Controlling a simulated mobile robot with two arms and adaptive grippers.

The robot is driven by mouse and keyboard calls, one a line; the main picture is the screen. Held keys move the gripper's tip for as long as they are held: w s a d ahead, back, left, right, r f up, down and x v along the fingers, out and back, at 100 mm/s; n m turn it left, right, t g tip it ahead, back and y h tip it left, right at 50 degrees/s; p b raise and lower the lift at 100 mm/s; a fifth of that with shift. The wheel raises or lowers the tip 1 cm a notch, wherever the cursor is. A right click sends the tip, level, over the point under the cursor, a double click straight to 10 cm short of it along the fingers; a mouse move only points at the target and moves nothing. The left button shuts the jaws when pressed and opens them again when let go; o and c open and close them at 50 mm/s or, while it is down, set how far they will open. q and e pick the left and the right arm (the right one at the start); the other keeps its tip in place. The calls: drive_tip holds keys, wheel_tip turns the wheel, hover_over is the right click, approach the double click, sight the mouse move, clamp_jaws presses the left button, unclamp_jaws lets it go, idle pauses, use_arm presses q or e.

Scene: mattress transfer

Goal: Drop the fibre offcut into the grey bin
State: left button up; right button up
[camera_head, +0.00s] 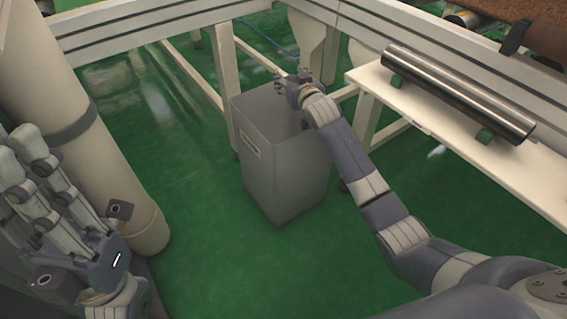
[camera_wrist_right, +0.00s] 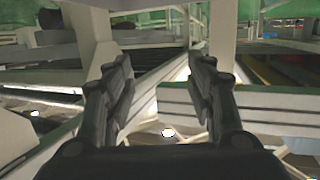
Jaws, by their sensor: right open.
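The grey bin (camera_head: 284,165) stands upright on the green floor in the middle of the head view, with a pale label on its side. My right gripper (camera_head: 291,80) is above the bin's far rim. In the right wrist view its two fingers (camera_wrist_right: 164,75) are apart, with nothing between them. I cannot make out the fibre offcut in either view. The bottom of the bin is hidden by its walls. My left gripper (camera_head: 24,150) is at the left edge of the head view, and its opening is unclear.
A pale bench (camera_head: 440,125) on the right carries a shiny metal roller (camera_head: 455,92) on green supports. A white frame rail (camera_head: 150,28) runs behind the bin. A large cream cylinder (camera_head: 85,130) stands at the left. The green floor before the bin is clear.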

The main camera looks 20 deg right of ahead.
drive_tip(key=s+r, duration=0.2)
drive_tip(key=s, duration=0.9)
drive_tip(key=shift+s+d+r, duration=0.15)
drive_tip(key=shift+s+d, duration=0.05)
drive_tip(key=shift+s, duration=0.1)
